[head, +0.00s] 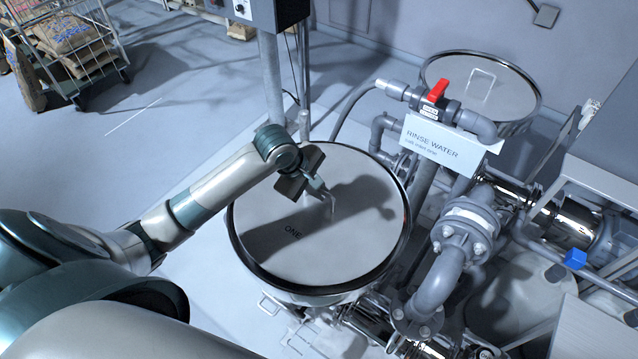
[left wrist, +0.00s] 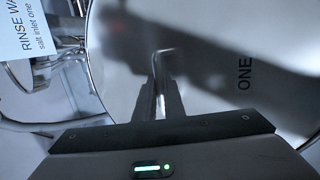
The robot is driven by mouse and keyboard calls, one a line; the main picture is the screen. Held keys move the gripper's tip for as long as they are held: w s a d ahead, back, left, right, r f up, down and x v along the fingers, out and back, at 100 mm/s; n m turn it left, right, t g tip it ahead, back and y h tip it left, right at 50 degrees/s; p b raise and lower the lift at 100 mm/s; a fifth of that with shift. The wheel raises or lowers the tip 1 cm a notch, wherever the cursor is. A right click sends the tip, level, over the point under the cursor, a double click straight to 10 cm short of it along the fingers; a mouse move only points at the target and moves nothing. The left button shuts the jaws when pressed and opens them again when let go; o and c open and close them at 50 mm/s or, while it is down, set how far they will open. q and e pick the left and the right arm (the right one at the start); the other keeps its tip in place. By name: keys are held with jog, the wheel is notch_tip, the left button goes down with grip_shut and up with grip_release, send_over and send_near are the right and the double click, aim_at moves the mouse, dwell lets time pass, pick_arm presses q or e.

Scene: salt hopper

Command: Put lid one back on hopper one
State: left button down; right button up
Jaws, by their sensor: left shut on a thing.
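Lid one (head: 290,255) is a round, flat metal disc marked "ONE" with a wire handle near its middle. It lies at the top of hopper one (head: 312,291), within its rim, and looks level in the head view. Whether it is fully seated I cannot tell. My left gripper (head: 326,197) reaches in from the left and is shut on the lid's handle. In the left wrist view, the handle (left wrist: 160,75) stands between the two fingers, with the lid (left wrist: 215,40) spread out behind. My right gripper is not in view.
A second lidded hopper (head: 503,92) stands at the back right. Pipes with a red-handled valve (head: 438,91) and a "RINSE WATER" sign (head: 448,142) crowd the hopper's right side. A post (head: 271,80) stands behind. A sack cart (head: 75,45) is far left, with clear floor nearby.

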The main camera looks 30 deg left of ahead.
pick_arm(q)
jog(key=shift+f, duration=0.8)
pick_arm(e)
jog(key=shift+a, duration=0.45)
pick_arm(q)
jog(key=shift+f, duration=0.1)
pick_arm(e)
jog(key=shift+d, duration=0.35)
pick_arm(q)
jog(key=shift+f, duration=0.35)
jog(key=c, duration=1.8)
grip_release()
jog(key=shift+o, duration=0.2)
jog(key=shift+s+f, duration=0.1)
jog(key=shift+f, duration=0.05)
jog(key=b+v, duration=0.3)
jog(key=v, duration=1.4)
jog(key=shift+r, duration=0.3)
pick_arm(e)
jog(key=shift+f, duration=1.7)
pick_arm(q)
jog(key=shift+s+a, duration=0.1)
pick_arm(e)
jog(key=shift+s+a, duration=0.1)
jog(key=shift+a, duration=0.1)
